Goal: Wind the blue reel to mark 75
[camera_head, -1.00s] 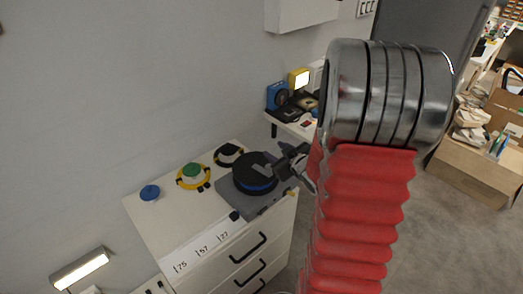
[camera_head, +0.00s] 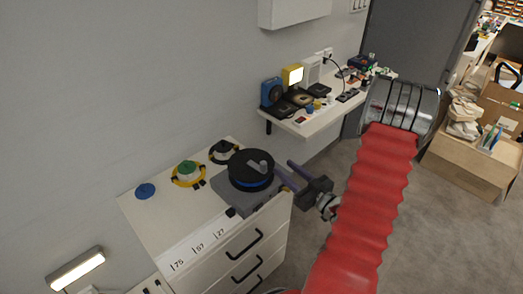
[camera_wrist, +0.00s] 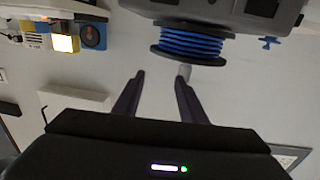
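The blue reel (camera_head: 250,184) has black flanges and blue cord, and sits on a grey base (camera_head: 240,203) on the white drawer cabinet. A grey crank handle (camera_head: 259,167) stands on its top flange. The reel's blue cord (camera_wrist: 190,43) shows upside down in the wrist view, with the handle (camera_wrist: 185,70) near the right fingertip. My gripper (camera_head: 287,171) is to the right of the reel with its fingers apart, and nothing is held between them in the wrist view (camera_wrist: 160,77). Labels 75 (camera_head: 179,264), 57 (camera_head: 199,247) and 27 (camera_head: 220,233) run along the cabinet's front edge.
A green-topped spool with a yellow ring (camera_head: 188,173), a black coil with yellow (camera_head: 222,152) and a blue disc (camera_head: 145,191) lie on the cabinet. A shelf (camera_head: 318,122) with devices is behind. Grey floor is open at the right.

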